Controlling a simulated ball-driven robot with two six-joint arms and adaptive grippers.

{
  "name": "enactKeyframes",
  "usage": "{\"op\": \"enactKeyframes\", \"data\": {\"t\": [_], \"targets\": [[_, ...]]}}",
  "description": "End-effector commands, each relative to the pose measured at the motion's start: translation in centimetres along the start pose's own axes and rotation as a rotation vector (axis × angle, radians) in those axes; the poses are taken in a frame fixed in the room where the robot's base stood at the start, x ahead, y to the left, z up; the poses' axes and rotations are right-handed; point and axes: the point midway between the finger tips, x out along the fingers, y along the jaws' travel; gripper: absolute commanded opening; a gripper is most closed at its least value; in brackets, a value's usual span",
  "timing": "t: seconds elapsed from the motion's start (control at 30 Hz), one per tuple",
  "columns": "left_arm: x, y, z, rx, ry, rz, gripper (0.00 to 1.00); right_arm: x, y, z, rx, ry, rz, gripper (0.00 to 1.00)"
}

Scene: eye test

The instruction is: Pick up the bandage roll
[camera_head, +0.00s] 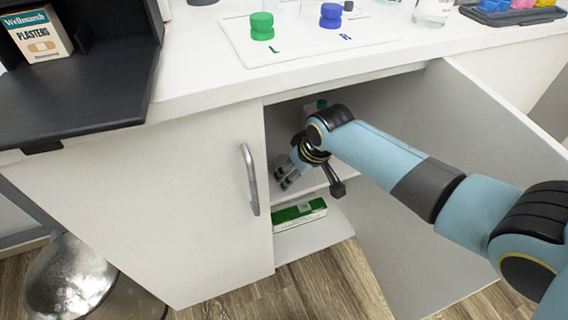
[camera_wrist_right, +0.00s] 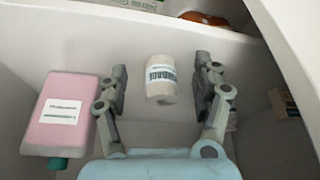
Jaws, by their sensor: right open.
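The bandage roll (camera_wrist_right: 161,72) is a small off-white cylinder with a printed label, seen in the wrist view inside the cabinet. My right gripper (camera_wrist_right: 161,82) is open, with one finger on each side of the roll. A gap shows between the roll and each finger, and I cannot tell the depth between them. In the head view my right gripper (camera_head: 285,174) reaches into the open cabinet, and the roll cannot be made out there. My left gripper is not in view.
A pink bottle (camera_wrist_right: 68,113) lies left of the gripper in the wrist view. A green-and-white box (camera_head: 300,213) is on the cabinet's lower shelf (camera_head: 318,236). The open door (camera_head: 455,165) stands right, the closed door (camera_head: 190,200) left. The white counter (camera_head: 200,62) is above.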

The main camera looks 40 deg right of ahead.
Motion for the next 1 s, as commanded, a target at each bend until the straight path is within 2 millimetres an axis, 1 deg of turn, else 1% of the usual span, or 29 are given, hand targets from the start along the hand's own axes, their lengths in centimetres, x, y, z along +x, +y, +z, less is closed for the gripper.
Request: {"op": "enactKeyframes", "data": {"t": [0.1, 0.27, 0.3, 0.37, 0.6, 0.9, 1.0], "targets": [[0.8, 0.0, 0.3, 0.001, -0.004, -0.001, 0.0, 0.9, -0.1, -1.9, 0.0, 0.004, -0.001, 0.67], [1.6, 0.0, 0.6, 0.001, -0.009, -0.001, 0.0, 1.9, -0.1, -4.1, 0.0, 0.001, -0.001, 0.67], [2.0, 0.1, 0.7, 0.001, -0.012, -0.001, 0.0, 2.6, -0.1, -3.8, 0.0, -0.002, -0.001, 0.67], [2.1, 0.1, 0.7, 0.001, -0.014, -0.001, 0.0, 2.9, -0.1, -3.8, 0.0, -0.001, -0.001, 0.67], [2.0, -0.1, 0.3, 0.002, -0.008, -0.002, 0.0, 2.8, 0.0, -4.0, 0.0, 0.002, 0.0, 0.67], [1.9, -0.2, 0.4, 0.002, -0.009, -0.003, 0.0, 2.8, 0.0, -3.9, 0.0, 0.002, 0.0, 0.27], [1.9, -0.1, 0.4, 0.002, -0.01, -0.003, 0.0, 2.8, 0.0, -3.9, 0.0, 0.002, 0.0, 0.17]]}}
